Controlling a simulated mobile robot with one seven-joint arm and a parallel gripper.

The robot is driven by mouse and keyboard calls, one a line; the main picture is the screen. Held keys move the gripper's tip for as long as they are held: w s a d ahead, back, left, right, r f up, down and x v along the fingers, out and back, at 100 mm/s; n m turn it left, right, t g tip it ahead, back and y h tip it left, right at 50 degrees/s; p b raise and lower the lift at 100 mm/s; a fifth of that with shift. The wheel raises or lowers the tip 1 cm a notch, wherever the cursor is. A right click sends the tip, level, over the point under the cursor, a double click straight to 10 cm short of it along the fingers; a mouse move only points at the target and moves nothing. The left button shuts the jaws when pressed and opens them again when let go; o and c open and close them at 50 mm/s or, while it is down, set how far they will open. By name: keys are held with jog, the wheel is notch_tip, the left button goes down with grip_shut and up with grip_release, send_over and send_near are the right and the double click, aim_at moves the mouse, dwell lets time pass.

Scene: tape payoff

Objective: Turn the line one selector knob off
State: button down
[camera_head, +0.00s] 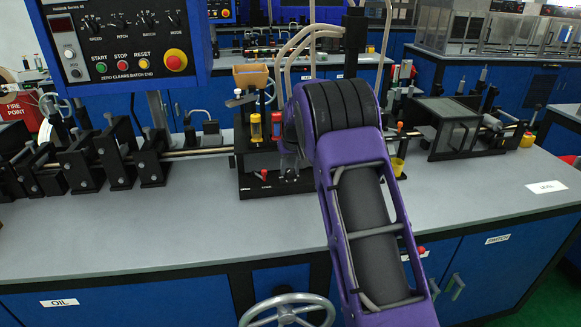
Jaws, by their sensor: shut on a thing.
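I cannot pick out a knob marked line one in the camera_head view. The blue control panel (125,45) at upper left carries a row of small black knobs (118,22), with labels that seem to read speed, pitch, batch and mode. Below them are start, stop and reset buttons and a red emergency button (175,60). My purple and black arm rises from the bottom right of centre and covers part of the black machine unit (262,160). My gripper is hidden behind the arm, so its jaws and anything between them do not show.
Black roller brackets (120,160) stand along a rod on the grey bench (150,225). A clear-sided box (447,130) stands at right. A grey handwheel (287,312) sits at the bench front.

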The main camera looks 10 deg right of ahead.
jog(key=m+h+p, duration=0.1)
jog(key=m, duration=0.3)
jog(key=shift+a+r+m+h+p, duration=0.1)
jog(key=shift+a+m+h+p, duration=0.1)
jog(key=shift+m+h+p, duration=0.15)
jog(key=shift+w+m+g+h+p, duration=0.1)
jog(key=shift+m+g+h+p, duration=0.3)
jog(key=shift+m, duration=0.85)
jog(key=shift+m+g+h+p, duration=0.2)
jog(key=shift+m+h+p, duration=0.25)
jog(key=shift+m, duration=0.75)
jog(key=c, duration=0.5)
grip_release()
jog(key=v, duration=1.7)
jog(key=shift+a+r, duration=0.1)
jog(key=shift+r, duration=0.05)
